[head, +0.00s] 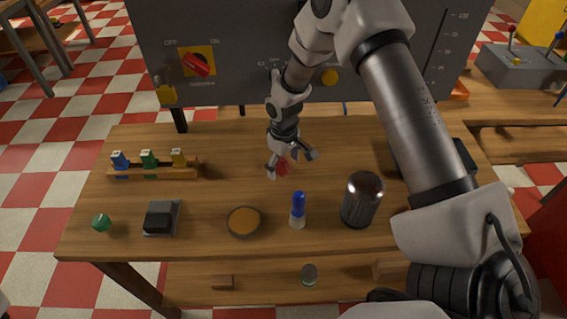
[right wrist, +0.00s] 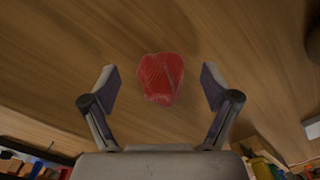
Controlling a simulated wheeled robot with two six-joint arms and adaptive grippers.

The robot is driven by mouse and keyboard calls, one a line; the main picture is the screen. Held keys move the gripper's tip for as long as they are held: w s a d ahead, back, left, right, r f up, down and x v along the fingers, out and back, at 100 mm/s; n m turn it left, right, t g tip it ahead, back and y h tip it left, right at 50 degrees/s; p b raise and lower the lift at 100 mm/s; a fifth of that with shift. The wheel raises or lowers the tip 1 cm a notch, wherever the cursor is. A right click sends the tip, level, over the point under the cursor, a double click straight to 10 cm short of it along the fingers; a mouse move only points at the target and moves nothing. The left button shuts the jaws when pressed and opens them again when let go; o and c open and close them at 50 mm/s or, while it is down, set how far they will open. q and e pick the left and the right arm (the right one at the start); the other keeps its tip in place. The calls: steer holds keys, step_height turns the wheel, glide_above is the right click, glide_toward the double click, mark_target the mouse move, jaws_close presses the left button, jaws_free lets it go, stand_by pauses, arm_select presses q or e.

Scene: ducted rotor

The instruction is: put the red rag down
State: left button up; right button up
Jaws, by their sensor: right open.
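The red rag (right wrist: 160,78) is a small crumpled piece of cloth on the wooden table (head: 230,148). In the right wrist view it lies between and just beyond the open fingertips of my right gripper (right wrist: 160,85), with a gap on both sides. My right gripper is empty and points down over the table. My left gripper is not in view.
A grey panel (head: 240,50) rises behind.

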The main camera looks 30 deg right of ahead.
mark_target(284, 160)
steer(key=shift+r, duration=0.3)
step_height(284, 160, up, 12)
steer(key=b, duration=0.2)
steer(key=shift+f, duration=0.1)
